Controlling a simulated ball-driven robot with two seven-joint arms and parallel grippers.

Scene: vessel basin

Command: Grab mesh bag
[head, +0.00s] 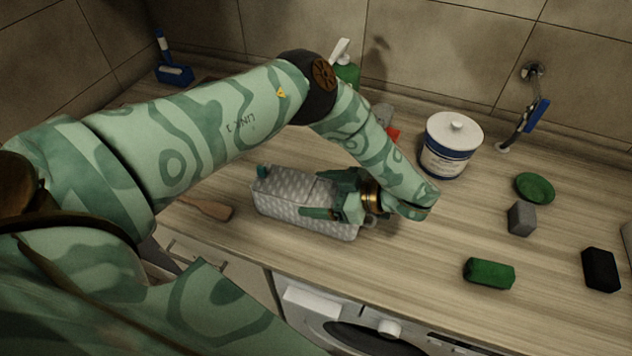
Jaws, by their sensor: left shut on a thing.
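The mesh bag appears to be the pale grey, patterned, box-like bundle (283,197) lying on the wooden counter near its front edge. My left gripper (316,194) reaches over it from the right and is shut on it, with the fingers lying across its upper side. The gripper and wrist hide part of the bag's right half. A small green bit shows at the bag's left end. I cannot tell whether the bag is lifted off the counter. My right gripper is not in view.
A white-and-blue lidded tub (449,150) stands behind my wrist. A wooden-handled tool (206,207) lies left of the bag. To the right are a green sponge (489,273), a grey block (521,219), a green round item (534,188) and a black block (600,269). A washing machine (345,320) sits below.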

